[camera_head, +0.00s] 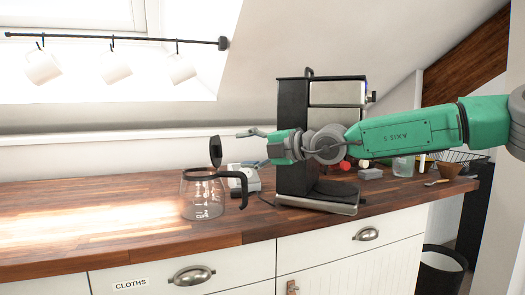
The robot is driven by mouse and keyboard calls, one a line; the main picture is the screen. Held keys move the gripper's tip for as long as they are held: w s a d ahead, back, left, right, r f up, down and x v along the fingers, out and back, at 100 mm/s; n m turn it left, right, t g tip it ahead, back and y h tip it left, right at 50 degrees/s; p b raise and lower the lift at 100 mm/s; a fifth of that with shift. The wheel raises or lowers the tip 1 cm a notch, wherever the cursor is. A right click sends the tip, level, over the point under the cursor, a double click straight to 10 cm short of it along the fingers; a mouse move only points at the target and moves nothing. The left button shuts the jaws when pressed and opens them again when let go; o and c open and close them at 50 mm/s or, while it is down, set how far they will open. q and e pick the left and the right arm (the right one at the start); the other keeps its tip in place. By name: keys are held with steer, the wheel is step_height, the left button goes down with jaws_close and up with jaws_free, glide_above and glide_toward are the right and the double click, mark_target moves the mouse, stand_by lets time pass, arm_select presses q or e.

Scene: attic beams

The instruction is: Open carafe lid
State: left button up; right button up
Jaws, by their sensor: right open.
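The glass carafe (203,198) stands upright on the wooden counter, left of the coffee machine. It has a black rim and a black handle on its right. Its black lid (215,151) stands raised, almost vertical, above the rim. My right gripper (249,147) reaches in from the right, in front of the coffee machine. Its fingers are spread and empty, pointing left. In the picture they are right of the lid and above the handle, with a gap to the lid. My left gripper is not in view.
A black and silver coffee machine (293,182) stands behind my right arm. A small grey device (245,178) is behind the carafe handle. A glass (403,167) and a brown cone-shaped dripper (447,170) are at the right. The wooden counter (90,220) is clear at left. Cups hang above.

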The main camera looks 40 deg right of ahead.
steer(key=v, duration=0.5)
steer(key=shift+s+d, duration=0.2)
steer(key=shift+f, duration=0.1)
